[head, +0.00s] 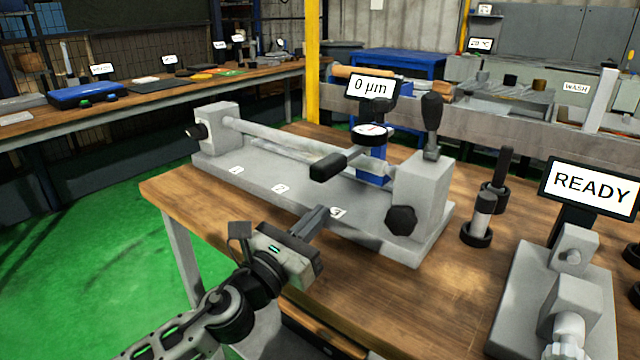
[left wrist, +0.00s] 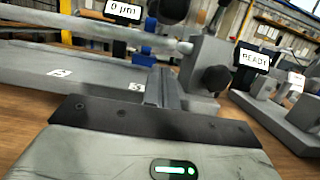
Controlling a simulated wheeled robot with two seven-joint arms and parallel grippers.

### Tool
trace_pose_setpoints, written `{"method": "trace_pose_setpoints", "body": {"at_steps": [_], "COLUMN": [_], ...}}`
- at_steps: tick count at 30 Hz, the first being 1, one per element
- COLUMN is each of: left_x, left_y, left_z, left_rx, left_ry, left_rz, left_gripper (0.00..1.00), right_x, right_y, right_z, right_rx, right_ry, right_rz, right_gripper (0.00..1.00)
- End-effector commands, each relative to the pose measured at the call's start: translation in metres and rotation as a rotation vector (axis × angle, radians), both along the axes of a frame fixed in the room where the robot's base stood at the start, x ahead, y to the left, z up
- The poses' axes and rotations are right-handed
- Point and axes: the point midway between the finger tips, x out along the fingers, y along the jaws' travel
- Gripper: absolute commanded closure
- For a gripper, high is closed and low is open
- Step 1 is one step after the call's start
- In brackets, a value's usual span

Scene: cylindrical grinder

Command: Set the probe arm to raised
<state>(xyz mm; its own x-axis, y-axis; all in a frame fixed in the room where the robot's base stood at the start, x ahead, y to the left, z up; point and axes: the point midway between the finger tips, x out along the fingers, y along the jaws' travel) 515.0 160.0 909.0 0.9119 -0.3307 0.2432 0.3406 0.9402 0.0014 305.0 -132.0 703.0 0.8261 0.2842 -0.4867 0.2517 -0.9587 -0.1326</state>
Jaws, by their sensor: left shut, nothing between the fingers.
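The probe arm with its round dial gauge (head: 369,133) and black grip (head: 328,168) sits over the shaft (head: 290,145) of the grey bench fixture (head: 300,195). The black grip points toward the front left, and the arm looks roughly level. A display (head: 371,88) behind it reads 0 µm. My left gripper (head: 318,220) is shut and empty, in front of the fixture near the mark 3, below and in front of the black grip. In the left wrist view its closed fingers (left wrist: 163,88) point at the fixture's base. My right gripper is not in view.
A black-handled lever (head: 432,115) and a dark knob (head: 401,220) are on the fixture's right block. To the right stand a cylinder on a black ring (head: 480,225), a READY display (head: 592,188) and a second grey fixture (head: 555,290). Bare tabletop (head: 400,305) lies in front.

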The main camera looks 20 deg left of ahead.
Motion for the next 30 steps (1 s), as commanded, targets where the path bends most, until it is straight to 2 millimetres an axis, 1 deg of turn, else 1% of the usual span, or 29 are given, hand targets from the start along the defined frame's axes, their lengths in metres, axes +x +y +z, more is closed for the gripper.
{"method": "trace_pose_setpoints", "body": {"at_steps": [1,2,3,4,9,13,24,26,30], "left_x": [0.011,0.016,0.014,0.013,0.012,0.012,0.012,0.012,0.011], "left_y": [-0.004,-0.006,-0.005,-0.005,-0.005,-0.005,-0.005,-0.004,-0.004], "left_z": [0.006,0.007,0.018,0.023,0.039,0.043,0.044,0.046,0.059], "left_rx": [-0.002,-0.003,0.001,0.002,0.0,0.001,-0.001,-0.001,-0.001], "left_ry": [-0.002,-0.001,-0.002,-0.002,0.0,0.002,0.001,0.001,0.001], "left_rz": [0.0,0.0,-0.003,-0.002,-0.002,-0.001,0.0,0.0,0.0], "left_gripper": [1.0,1.0,1.0,1.0,1.0,1.0,1.0,1.0,1.0], "right_x": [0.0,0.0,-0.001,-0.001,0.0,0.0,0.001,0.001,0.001], "right_y": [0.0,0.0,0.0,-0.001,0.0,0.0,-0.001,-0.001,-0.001], "right_z": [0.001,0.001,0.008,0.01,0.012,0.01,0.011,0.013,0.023], "right_rx": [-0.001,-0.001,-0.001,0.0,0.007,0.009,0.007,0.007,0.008], "right_ry": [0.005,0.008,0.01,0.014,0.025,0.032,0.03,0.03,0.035], "right_rz": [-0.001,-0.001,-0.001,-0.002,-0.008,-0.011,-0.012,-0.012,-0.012], "right_gripper": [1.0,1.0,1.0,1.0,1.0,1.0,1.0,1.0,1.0]}}
